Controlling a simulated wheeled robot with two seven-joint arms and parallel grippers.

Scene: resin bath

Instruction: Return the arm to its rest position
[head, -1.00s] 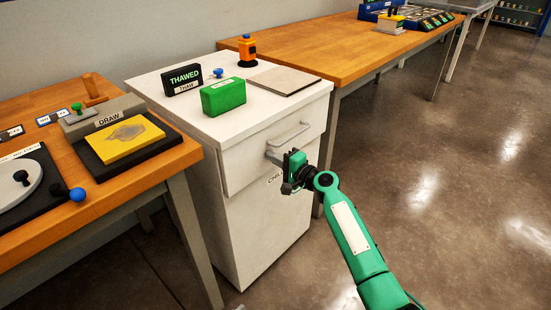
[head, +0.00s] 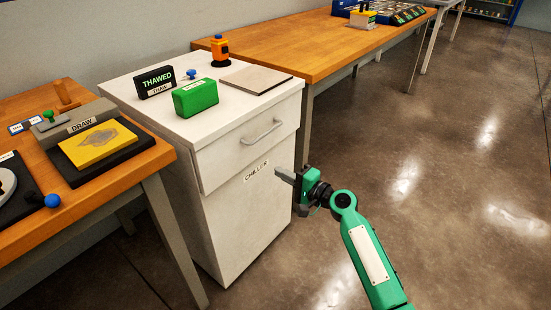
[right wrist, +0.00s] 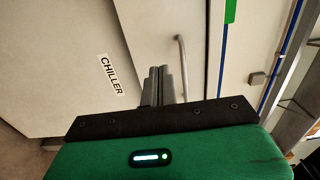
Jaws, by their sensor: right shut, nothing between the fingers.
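My right gripper (head: 287,176) is shut and empty in the head view. It is in front of the white chiller cabinet (head: 235,215), below and to the right of the drawer handle (head: 264,133), apart from it. In the right wrist view the closed fingers (right wrist: 160,84) point towards the cabinet front, with the CHILLER label (right wrist: 112,76) to their left and the handle (right wrist: 182,65) beyond them. The drawer is shut. My left gripper is not in view.
On the cabinet top are a green block (head: 195,97), a black THAWED sign (head: 155,82), an orange device (head: 220,50) and a grey plate (head: 256,79). A wooden table (head: 150,163) stands left, a long bench (head: 300,50) behind. The floor at right is clear.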

